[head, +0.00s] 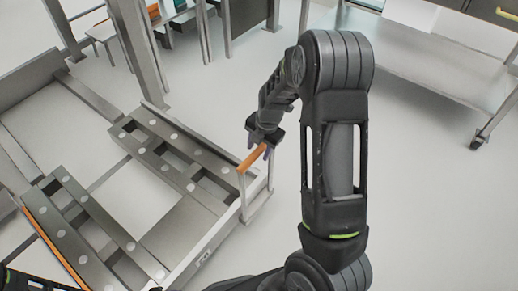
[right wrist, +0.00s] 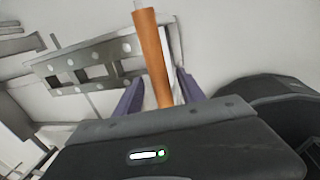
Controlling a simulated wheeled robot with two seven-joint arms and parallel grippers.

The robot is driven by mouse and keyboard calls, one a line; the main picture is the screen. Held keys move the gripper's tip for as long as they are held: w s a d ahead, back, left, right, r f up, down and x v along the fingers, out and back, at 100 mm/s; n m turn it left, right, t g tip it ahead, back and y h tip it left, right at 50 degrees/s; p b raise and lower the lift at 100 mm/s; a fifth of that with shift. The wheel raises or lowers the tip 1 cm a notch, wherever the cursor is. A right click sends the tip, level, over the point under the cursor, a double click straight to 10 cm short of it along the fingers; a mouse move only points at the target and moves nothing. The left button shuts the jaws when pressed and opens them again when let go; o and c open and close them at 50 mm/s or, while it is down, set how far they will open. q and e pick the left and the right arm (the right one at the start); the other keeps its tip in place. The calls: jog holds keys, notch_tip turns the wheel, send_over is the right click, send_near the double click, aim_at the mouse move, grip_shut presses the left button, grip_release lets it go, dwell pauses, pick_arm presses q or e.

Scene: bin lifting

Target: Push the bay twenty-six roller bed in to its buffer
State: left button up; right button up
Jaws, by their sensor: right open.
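The roller bed (head: 180,245) is a low grey metal frame with rails and round pale rollers, at the lower left of the head view. A small marking on its front edge is too small to read surely. An orange handle bar (head: 251,160) stands on posts at its right end. My right gripper (head: 262,150) is at this handle. In the right wrist view, the open purple fingers (right wrist: 160,92) lie on either side of the orange handle (right wrist: 150,48), apart from each other. Whether they touch it cannot be told. My left gripper is not in view.
Grey uprights (head: 138,50) stand behind the bed at the left. A wheeled metal cart (head: 420,52) stands at the upper right. A bench (head: 100,30) and frames are at the back. The floor (head: 430,200) to the right is clear.

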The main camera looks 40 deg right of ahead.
grip_shut()
dwell(0.4)
dwell(0.9)
